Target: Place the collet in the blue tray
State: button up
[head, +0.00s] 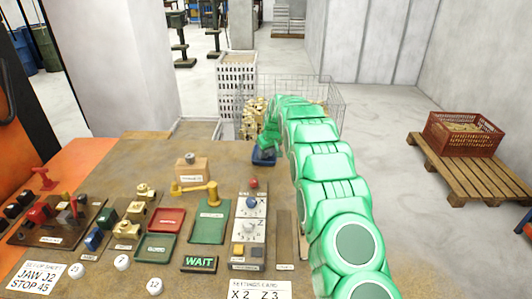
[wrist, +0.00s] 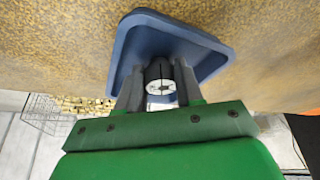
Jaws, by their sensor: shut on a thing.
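The blue tray (head: 263,158) sits at the far edge of the bench in the head view, partly behind my gripper (head: 268,142). In the wrist view the blue tray (wrist: 180,32) lies just beyond my fingertips. My gripper (wrist: 160,84) is shut on the collet (wrist: 160,87), a small round metal piece with a slotted, pale end face. The collet overlaps the tray's inside in the wrist view. I cannot tell whether it touches the tray floor. The collet is hidden in the head view.
A red tray (head: 166,219) and a green tray (head: 211,221) lie mid-bench, left of a control box (head: 247,229). A yellow-handled tool (head: 195,190) and a wooden block (head: 192,170) stand behind them. A wire basket (head: 325,92) stands past the far edge. A lit WAIT sign (head: 199,263) is in front.

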jog(key=o, duration=1.1)
jog(key=shift+f, duration=0.1)
jog(key=v, duration=1.1)
jog(key=s+d+r+m+g, duration=0.15)
jog(key=s+d+r, duration=0.35)
jog(key=s+r, duration=0.5)
jog(key=s+d+r+m+g+h, duration=0.1)
jog(key=s+d, duration=0.2)
jog(key=s, duration=0.8)
jog(key=s+d+r+m+g, duration=0.1)
jog(key=s+d+r, duration=0.1)
jog(key=s, duration=0.8)
jog(key=s+d+f+m, duration=0.1)
jog(key=s+d, duration=0.1)
jog(key=s, duration=0.9)
jog(key=s+d+f+m+g+h, duration=0.1)
jog(key=s+d, duration=0.1)
jog(key=s, duration=1)
jog(key=s+d+f+m+g, duration=0.1)
jog(key=s+d, duration=0.1)
jog(key=s, duration=1)
jog(key=shift+s+d+f, duration=0.15)
jog(key=shift+s+d, duration=0.05)
